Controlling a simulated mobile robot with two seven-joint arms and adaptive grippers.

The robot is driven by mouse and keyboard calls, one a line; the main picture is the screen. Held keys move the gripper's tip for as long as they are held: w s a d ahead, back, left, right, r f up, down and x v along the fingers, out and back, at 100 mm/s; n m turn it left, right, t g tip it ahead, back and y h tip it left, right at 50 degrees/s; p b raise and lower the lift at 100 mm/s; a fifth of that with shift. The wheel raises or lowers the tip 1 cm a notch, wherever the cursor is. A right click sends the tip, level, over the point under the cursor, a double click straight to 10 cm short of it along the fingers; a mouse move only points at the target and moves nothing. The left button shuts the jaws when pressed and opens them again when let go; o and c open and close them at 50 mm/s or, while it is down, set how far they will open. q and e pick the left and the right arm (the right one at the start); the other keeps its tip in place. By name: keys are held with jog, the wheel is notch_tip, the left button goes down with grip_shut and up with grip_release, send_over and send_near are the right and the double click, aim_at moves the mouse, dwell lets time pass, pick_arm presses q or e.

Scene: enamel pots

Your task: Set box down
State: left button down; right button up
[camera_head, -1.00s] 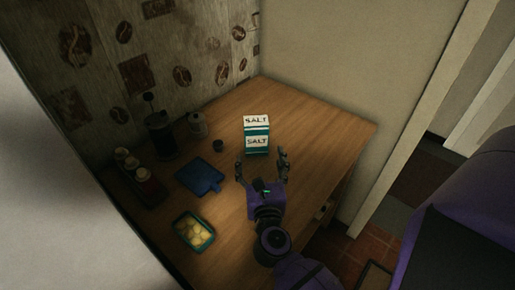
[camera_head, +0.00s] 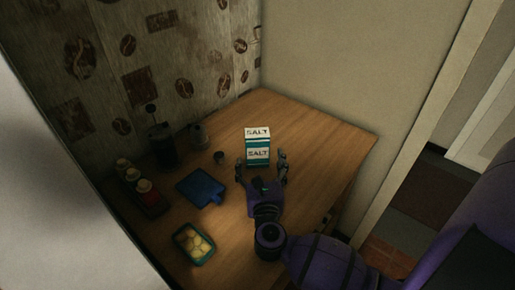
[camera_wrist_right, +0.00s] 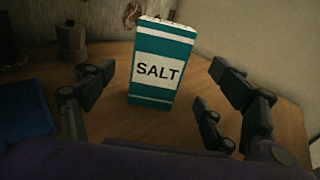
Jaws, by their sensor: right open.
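The salt box (camera_head: 257,148), white and teal with "SALT" lettering, stands upright on the wooden table (camera_head: 310,125). In the right wrist view the salt box (camera_wrist_right: 160,66) rises between and beyond the spread fingers. My right gripper (camera_head: 262,172) is open in front of the box, with a finger to each side. Its fingers (camera_wrist_right: 160,105) do not appear to touch the box, and a gap shows on both sides. My left gripper is not in view.
Left of the box are a small dark cup (camera_head: 219,157), a blue board (camera_head: 201,188), a teal dish of yellow pieces (camera_head: 194,243), a rack of jars (camera_head: 146,193), a dark grinder (camera_head: 161,142) and a moka pot (camera_head: 198,135). The table's right side is clear.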

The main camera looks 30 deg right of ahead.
aim_at(258, 150)
jog(key=p+x, duration=0.1)
jog(key=x, duration=0.5)
jog(key=shift+w+d+r, duration=0.1)
jog(key=shift+w+r, duration=0.05)
jog(key=shift+w, duration=0.2)
jog(key=shift+w+d, duration=0.2)
jog(key=shift+w, duration=0.25)
jog(key=c, duration=1.7)
